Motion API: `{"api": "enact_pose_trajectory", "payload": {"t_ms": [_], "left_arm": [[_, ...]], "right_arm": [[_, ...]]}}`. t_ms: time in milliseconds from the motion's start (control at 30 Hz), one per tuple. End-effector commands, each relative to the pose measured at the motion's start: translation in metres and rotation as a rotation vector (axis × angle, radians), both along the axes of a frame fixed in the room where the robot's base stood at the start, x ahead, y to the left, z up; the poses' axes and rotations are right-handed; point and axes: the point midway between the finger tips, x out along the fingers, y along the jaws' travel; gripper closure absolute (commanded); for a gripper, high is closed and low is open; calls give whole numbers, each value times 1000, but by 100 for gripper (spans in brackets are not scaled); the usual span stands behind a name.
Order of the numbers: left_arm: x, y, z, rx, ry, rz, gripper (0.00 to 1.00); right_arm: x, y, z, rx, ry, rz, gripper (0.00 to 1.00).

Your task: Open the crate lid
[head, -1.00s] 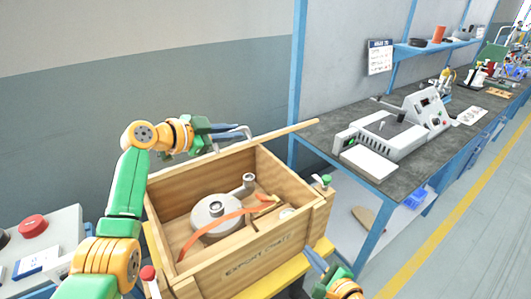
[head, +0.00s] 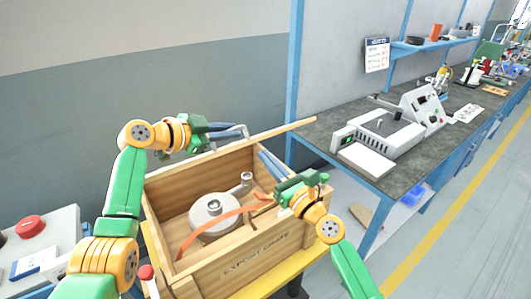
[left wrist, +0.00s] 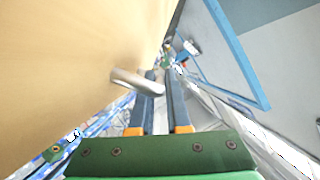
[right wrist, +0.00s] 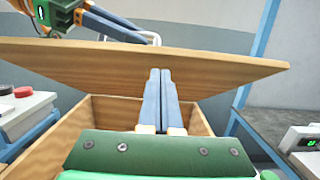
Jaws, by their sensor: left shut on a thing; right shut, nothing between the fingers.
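The wooden crate (head: 205,277) stands open at the top. Its lid (head: 285,131) is raised and shows nearly edge-on along the crate's back; the lid's broad face shows in the right wrist view (right wrist: 90,62). My left gripper (head: 243,130) is shut on the pale metal lid handle (left wrist: 128,78), behind the lid. My right gripper (head: 266,158) is shut and empty over the crate's right side. In the right wrist view its fingertips (right wrist: 160,75) overlap the lid; whether they touch it I cannot tell.
A round metal blower part (head: 213,217) with an orange strap (head: 230,217) lies inside the crate. The crate rests on a yellow stand (head: 262,283). A control box (head: 40,240) is at left. A workbench (head: 325,130) with a grey machine stands at right.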

Motion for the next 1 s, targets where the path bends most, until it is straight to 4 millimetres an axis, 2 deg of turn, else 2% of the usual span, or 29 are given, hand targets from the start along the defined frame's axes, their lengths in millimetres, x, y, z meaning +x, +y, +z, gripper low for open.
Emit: {"api": "enact_pose_trajectory", "payload": {"t_ms": [167, 500, 767, 1000], "left_arm": [[0, 0, 0, 1, 0, 1, 100], [0, 0, 0, 1, 0, 1, 100], [-1, -2, -3, -1, 8, -8, 100], [-2, -5, -5, -3, 15, -14, 100]], "right_arm": [[7, 5, 13, 1, 0, 0, 100], [8, 6, 14, 0, 1, -1, 100], [19, 13, 38, 6, -3, -4, 100], [20, 12, 41, 10, -7, -6, 100]]}}
